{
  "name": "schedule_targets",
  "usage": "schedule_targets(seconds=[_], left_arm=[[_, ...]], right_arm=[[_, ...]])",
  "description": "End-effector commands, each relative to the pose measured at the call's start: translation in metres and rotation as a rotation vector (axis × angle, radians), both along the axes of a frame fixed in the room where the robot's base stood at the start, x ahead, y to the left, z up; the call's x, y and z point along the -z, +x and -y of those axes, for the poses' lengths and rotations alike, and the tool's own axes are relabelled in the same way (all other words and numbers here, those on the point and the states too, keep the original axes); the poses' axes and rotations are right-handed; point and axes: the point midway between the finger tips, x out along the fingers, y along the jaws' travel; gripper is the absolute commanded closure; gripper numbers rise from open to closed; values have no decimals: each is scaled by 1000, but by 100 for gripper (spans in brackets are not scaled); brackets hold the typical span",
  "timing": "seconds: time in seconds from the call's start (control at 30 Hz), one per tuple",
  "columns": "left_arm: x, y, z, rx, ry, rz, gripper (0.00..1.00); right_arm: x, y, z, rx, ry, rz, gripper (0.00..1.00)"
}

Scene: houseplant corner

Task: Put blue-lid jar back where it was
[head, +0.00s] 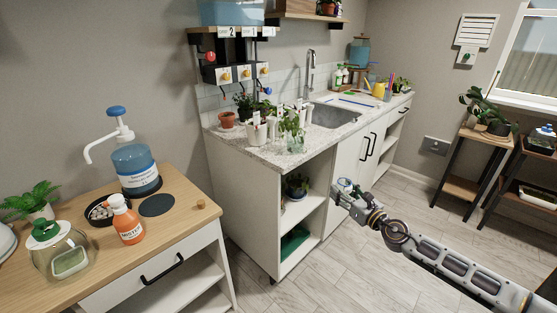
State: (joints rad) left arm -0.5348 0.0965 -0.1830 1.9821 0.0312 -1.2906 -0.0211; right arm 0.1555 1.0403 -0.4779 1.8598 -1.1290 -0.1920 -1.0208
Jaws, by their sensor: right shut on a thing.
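My right gripper (342,187) is in front of the white sink cabinet, below its worktop. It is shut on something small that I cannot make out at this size. I cannot tell whether that is the blue-lid jar. A jar-like container with a blue top (545,130) stands on the dark shelf rack at the far right, partly cut off by the picture edge. A clear jar with a green lid (47,232) stands on the wooden table at the left. My left gripper is not in view.
The wooden table (188,212) holds a blue pump bottle (136,165), an orange mister bottle (126,222), a pebble bowl (101,214) and a dark round mat (156,205). Potted plants crowd the near end of the worktop (262,152). The floor (360,270) is clear.

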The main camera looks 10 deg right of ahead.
Motion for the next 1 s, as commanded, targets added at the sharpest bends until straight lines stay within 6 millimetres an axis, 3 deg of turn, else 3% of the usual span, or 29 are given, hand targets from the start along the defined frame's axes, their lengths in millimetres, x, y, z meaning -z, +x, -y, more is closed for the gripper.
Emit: schedule_targets(seconds=[0.67, 1.0], left_arm=[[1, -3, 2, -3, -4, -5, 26], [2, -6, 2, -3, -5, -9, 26]], right_arm=[[-63, 28, -2, -100, -1, 5, 80], [-77, 34, -3, -124, 0, 2, 80]])
